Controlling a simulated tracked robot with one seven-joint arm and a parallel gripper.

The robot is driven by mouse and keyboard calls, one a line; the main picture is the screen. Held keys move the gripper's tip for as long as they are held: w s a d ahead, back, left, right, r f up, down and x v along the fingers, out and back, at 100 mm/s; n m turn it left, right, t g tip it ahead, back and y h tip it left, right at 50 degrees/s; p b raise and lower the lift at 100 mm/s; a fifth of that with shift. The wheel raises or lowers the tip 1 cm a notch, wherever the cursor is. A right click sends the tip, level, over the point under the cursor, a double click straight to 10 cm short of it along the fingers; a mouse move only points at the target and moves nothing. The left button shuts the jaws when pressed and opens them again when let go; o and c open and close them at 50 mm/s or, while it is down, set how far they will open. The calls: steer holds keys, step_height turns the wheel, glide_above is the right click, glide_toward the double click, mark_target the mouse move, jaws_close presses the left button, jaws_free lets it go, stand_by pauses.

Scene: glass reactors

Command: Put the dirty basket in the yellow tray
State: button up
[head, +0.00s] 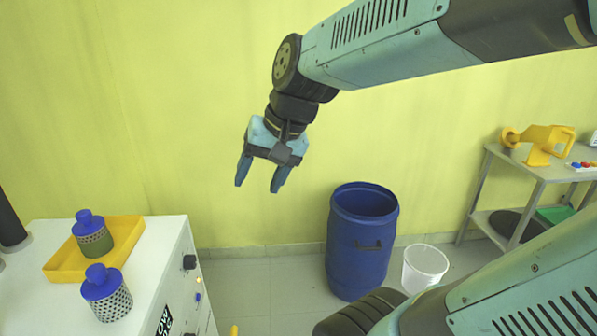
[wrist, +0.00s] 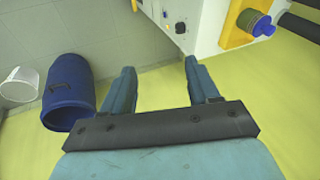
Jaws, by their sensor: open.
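A basket (head: 95,243) with a blue cap and dull green-brown, dirty-looking mesh stands in the yellow tray (head: 62,268) on the white cabinet at the left. A second basket (head: 112,303) with a blue cap and cleaner grey mesh stands on the cabinet top, in front of the tray and outside it. My gripper (head: 257,186) is open and empty, pointing down in the air right of the cabinet and above its top. The wrist view shows the open fingers (wrist: 160,68), with the tray (wrist: 236,38) and the dirty-looking basket (wrist: 250,22) at upper right.
The white cabinet (head: 165,240) has knobs on its right side. A blue barrel (head: 352,250) and a white bucket (head: 424,268) stand on the floor to the right. A metal table (head: 545,172) holds a yellow can (head: 545,143). Air around my gripper is clear.

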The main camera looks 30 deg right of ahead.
steer(key=s+d+r+n+t+h, duration=0.1)
steer(key=s+d+n+t+h, duration=0.1)
steer(key=s+d+n+h, duration=0.1)
steer(key=s+d, duration=0.1)
steer(key=d, duration=0.1)
steer(key=shift+d+r, duration=0.15)
steer(key=shift+d, duration=0.15)
steer(key=shift+s, duration=0.15)
